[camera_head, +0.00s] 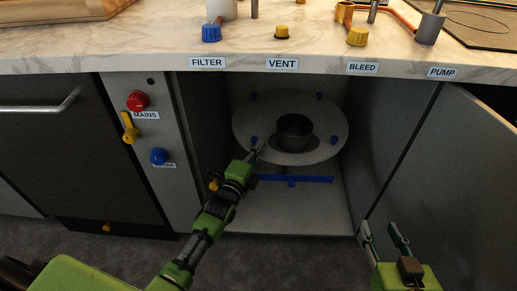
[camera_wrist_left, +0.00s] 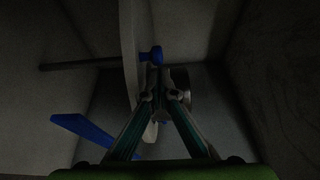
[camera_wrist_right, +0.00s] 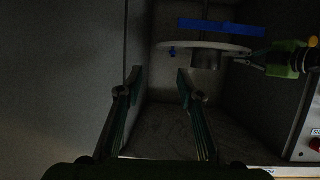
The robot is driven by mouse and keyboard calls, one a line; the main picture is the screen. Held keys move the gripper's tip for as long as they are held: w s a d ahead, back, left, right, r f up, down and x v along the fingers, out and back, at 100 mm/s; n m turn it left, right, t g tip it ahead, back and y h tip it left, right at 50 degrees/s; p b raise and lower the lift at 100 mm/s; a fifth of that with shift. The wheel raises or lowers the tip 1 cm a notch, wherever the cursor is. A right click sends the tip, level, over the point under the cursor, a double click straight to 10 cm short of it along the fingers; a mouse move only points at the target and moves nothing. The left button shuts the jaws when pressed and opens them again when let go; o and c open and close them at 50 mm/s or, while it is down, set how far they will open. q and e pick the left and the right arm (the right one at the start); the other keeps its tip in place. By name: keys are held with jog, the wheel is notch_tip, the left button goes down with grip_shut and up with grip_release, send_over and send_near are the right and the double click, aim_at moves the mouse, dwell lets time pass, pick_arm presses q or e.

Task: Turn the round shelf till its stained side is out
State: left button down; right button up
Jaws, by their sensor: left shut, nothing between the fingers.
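The round shelf (camera_head: 325,118) is a pale grey disc inside the open cabinet, with small blue pegs around its rim and a dark round pot (camera_head: 294,131) on it. I cannot make out a stain on it. My left gripper (camera_head: 258,150) is shut and empty at the shelf's near left rim, by a blue peg (camera_head: 254,140). In the left wrist view its tips are close to the blue peg (camera_wrist_left: 155,54) beside the shelf edge (camera_wrist_left: 130,50); contact is unclear. My right gripper (camera_head: 379,230) is open and empty, outside the cabinet at the lower right.
A blue bar (camera_head: 300,179) lies low beneath the shelf. The cabinet door (camera_head: 450,160) stands open at the right. A panel with red, yellow and blue knobs (camera_head: 137,101) is left of the opening. The counter (camera_head: 130,50) overhangs above, with labels along its edge.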

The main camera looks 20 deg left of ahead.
dwell(0.3)
pick_arm(q)
jog(key=shift+w+a+p, duration=0.25)
jog(key=shift+a+p, duration=0.05)
jog(key=shift+a, duration=0.35)
pick_arm(e)
jog(key=s+f+g, duration=0.1)
jog(key=s+d+f, duration=0.1)
jog(key=f, duration=0.1)
jog(key=shift+g+h, duration=0.3)
jog(key=shift+g, duration=0.1)
